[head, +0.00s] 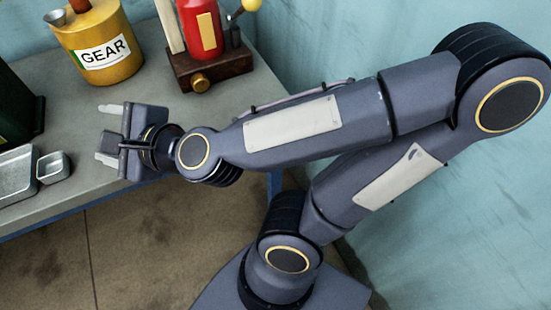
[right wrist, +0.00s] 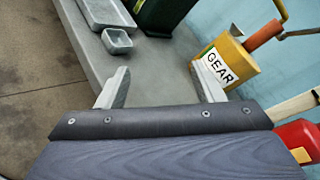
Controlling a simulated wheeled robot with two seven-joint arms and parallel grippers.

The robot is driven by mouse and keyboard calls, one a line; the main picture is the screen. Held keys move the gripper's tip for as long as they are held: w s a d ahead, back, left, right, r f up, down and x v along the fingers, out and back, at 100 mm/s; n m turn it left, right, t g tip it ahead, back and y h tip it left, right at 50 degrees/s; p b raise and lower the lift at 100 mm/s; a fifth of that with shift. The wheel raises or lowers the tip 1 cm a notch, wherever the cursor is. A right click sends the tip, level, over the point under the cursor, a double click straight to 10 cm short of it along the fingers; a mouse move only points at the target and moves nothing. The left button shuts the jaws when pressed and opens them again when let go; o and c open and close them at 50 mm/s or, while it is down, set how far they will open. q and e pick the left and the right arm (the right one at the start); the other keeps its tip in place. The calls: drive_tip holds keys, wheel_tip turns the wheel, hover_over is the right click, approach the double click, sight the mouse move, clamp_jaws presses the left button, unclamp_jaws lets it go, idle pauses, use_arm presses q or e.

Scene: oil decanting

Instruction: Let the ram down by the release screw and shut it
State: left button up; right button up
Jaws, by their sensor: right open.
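The red jack (head: 200,28) stands upright on a dark brown base (head: 215,66) at the back of the bench in the head view. Its top is cut off by the frame. A brass release screw knob (head: 200,82) sticks out of the base's front. Part of the red body (right wrist: 299,140) shows at the right edge of the right wrist view; the knob is not visible there. My right gripper (head: 108,134) is open and empty, left of and nearer than the knob, fingers pointing left. Its two fingers (right wrist: 160,88) stand wide apart in the right wrist view. My left gripper is out of view.
A yellow GEAR can (head: 100,45) stands left of the jack. A lever with a yellow ball (head: 252,5) is at the jack's right. A metal tray (head: 15,175), a small square cup (head: 53,167) and a dark green container (head: 15,115) are at left. Bare bench lies around my gripper.

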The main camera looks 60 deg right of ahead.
drive_tip(key=s+d+f+n+g+p, duration=0.2)
drive_tip(key=s+n, duration=0.4)
drive_tip(key=n, duration=0.5)
drive_tip(key=s+d+f+n+g+y+p, duration=0.1)
drive_tip(key=s+d+f+n+g, duration=0.3)
drive_tip(key=n, duration=0.8)
drive_tip(key=s+g+p, duration=0.1)
drive_tip(key=s+g, duration=0.1)
drive_tip(key=shift+s+f+g+y, duration=0.15)
drive_tip(key=shift+s+g+y, duration=0.15)
drive_tip(key=shift+s+g, duration=0.1)
